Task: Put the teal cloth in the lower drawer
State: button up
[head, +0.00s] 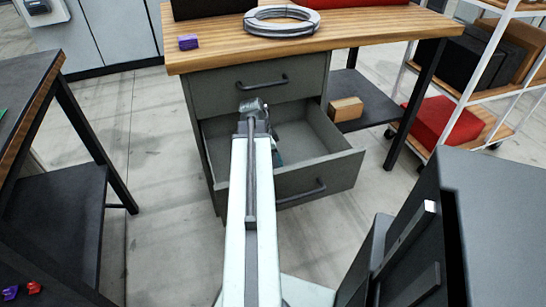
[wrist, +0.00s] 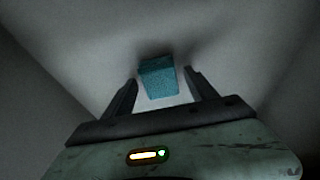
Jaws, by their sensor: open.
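The lower drawer (head: 318,183) of the grey cabinet under the wooden bench is pulled open. My arm reaches down over it in the head view and hides part of its inside, with my gripper mostly out of sight there. In the wrist view the teal cloth (wrist: 158,78), a small folded block, lies on the pale drawer floor. My gripper (wrist: 161,81) is open, with one dark finger on each side of the cloth's near part. I cannot tell whether the fingers touch it.
The upper drawer (head: 253,85) is closed above. The bench (head: 355,27) carries a wire coil (head: 282,20) and a purple block (head: 188,42). A wooden block (head: 346,108) sits on the shelf at right. A dark table (head: 40,130) stands at left and a white rack (head: 455,85) at right.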

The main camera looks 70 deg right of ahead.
jog(key=p+v, duration=1.2)
jog(key=shift+r, duration=0.2)
